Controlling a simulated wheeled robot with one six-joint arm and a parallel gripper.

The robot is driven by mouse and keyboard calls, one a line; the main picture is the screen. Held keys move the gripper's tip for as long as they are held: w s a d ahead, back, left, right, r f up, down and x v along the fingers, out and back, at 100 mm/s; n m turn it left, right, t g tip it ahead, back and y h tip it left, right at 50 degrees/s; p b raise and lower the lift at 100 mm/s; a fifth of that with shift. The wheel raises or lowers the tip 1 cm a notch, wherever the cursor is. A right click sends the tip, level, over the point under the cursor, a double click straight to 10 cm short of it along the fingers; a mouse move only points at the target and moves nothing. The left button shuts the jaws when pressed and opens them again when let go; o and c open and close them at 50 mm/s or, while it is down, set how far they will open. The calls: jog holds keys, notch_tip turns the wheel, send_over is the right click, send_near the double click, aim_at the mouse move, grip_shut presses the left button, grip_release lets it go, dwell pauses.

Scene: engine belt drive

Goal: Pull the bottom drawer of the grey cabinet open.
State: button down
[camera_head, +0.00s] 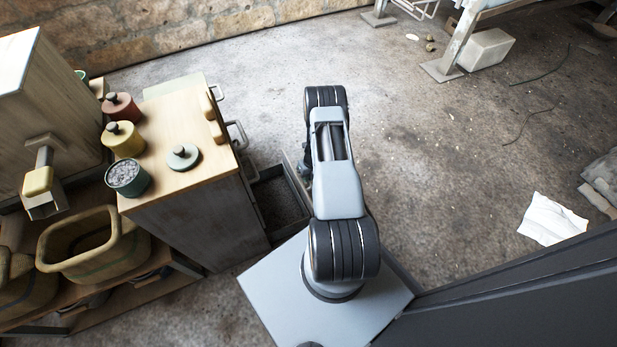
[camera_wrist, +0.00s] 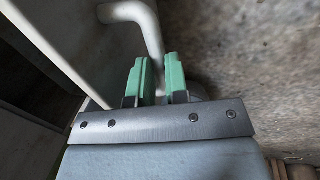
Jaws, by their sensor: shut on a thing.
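The grey cabinet (camera_head: 205,218) with a wooden top stands left of my arm. A low drawer (camera_head: 277,200), which looks like the bottom one, is pulled out from its front, with its dark inside showing. In the wrist view a pale bar handle (camera_wrist: 151,28) runs out from a light drawer front and bends down toward my gripper (camera_wrist: 157,76). The green fingers are shut on this handle, one on each side of it. In the head view my arm hides the gripper and the drawer's handle.
Upper handles (camera_head: 238,135) stick out from the cabinet front above the drawer. Lidded pots, such as a yellow pot (camera_head: 123,141), stand on and beside the cabinet top. A basket (camera_head: 80,262) sits on the shelf at left. The concrete floor right of my arm is largely clear.

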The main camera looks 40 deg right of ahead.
jog(key=shift+w, duration=0.15)
jog(key=c, duration=1.1)
grip_release()
jog(key=shift+d, duration=0.1)
jog(key=d+r+p, duration=0.1)
jog(key=r, duration=0.3)
jog(key=r+p, duration=0.2)
jog(key=r, duration=0.3)
jog(key=d+r+p, duration=0.1)
jog(key=r+p, duration=0.1)
jog(key=r, duration=0.2)
jog(key=shift+s+d+r, duration=0.3)
jog(key=shift+s, duration=0.1)
